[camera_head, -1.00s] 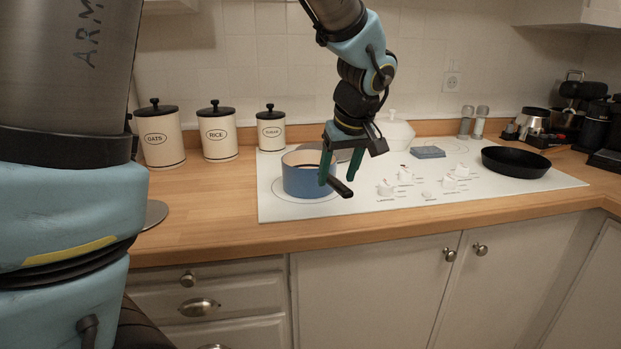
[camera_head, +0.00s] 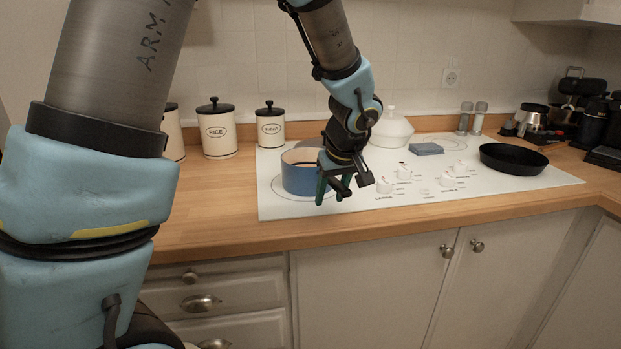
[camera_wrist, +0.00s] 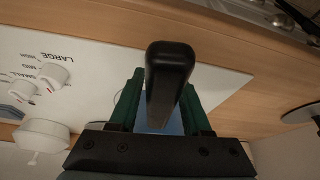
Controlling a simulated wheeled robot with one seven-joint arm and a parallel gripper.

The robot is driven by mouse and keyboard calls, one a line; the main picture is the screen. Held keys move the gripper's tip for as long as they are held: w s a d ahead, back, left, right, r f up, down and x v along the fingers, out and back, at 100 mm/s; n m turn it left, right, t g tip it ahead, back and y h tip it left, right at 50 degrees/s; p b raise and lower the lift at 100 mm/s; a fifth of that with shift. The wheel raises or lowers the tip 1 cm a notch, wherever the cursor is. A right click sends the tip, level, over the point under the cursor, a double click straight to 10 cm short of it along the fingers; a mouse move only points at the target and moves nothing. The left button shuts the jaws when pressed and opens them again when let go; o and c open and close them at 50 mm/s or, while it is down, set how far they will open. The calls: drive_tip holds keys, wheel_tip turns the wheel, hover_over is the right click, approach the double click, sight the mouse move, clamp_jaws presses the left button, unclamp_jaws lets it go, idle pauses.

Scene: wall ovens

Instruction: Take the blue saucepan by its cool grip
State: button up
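The blue saucepan (camera_head: 300,178) stands on the left front of the white cooktop, partly hidden by my gripper. Its dark handle (camera_head: 340,188) points toward the front right. In the wrist view the black handle (camera_wrist: 170,70) runs between my two green fingers, with its end toward the camera. My gripper (camera_head: 334,194) is open, one finger on each side of the handle. A little blue of the pan (camera_wrist: 174,123) shows between the fingers. Gaps show beside the handle, and I see no firm contact.
White cooktop (camera_head: 385,205) has knobs (camera_head: 404,173) just right of my gripper. Behind are a white lidded pot (camera_head: 391,130) and a blue-grey block (camera_head: 427,149). A black pan (camera_head: 513,160) sits at right, canisters (camera_head: 217,132) at back left. The wooden counter (camera_head: 215,215) at left is clear.

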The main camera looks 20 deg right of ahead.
clamp_jaws()
drive_tip(key=shift+r, duration=0.1)
idle(1.0)
